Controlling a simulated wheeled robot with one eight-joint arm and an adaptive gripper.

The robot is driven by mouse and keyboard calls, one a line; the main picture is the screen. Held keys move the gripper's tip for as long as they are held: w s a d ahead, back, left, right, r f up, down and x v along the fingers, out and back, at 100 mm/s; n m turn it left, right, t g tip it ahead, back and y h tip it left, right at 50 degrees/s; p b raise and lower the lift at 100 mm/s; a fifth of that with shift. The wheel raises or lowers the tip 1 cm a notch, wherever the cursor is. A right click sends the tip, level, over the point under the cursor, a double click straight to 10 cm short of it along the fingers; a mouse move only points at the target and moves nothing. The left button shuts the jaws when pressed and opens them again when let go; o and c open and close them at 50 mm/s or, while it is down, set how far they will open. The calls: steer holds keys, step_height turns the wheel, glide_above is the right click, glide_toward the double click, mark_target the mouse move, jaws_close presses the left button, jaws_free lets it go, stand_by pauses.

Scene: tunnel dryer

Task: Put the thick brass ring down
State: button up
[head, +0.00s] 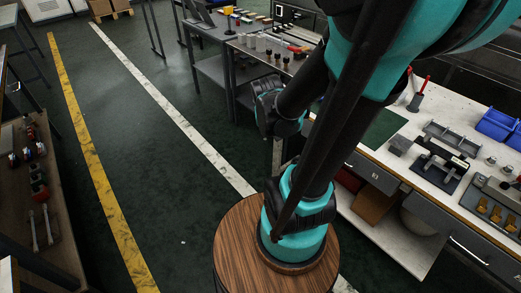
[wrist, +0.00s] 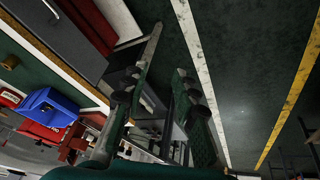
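A small brass-coloured round piece (wrist: 10,62), which looks like the thick brass ring, sits on a green mat (wrist: 28,76) at the left edge of the wrist view. My gripper (wrist: 168,52) shows in the middle of the wrist view, its two dark fingers apart with a gap between them. I see nothing held in the gap. The gripper is clear of the brass piece, off to its right in that view. In the head view the green mat (head: 385,128) is partly hidden by my arm; no ring shows there, and the fingers cannot be made out.
The white workbench (head: 445,122) holds grey fixtures (head: 450,138), blue bins (head: 497,124) and a tray with yellow parts (head: 490,208). A round wooden stool-like top (head: 235,245) is below my arm. A shelf with tools (head: 38,190) stands left. The floor between is free.

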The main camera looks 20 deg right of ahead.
steer(key=s+a+f+n+y, duration=0.1)
steer(key=s+a+n+y, duration=0.1)
steer(key=s+a, duration=0.3)
steer(key=shift+s+a+f+n, duration=0.2)
steer(key=shift+a+n, duration=0.1)
steer(key=shift+n, duration=0.1)
stand_by(0.8)
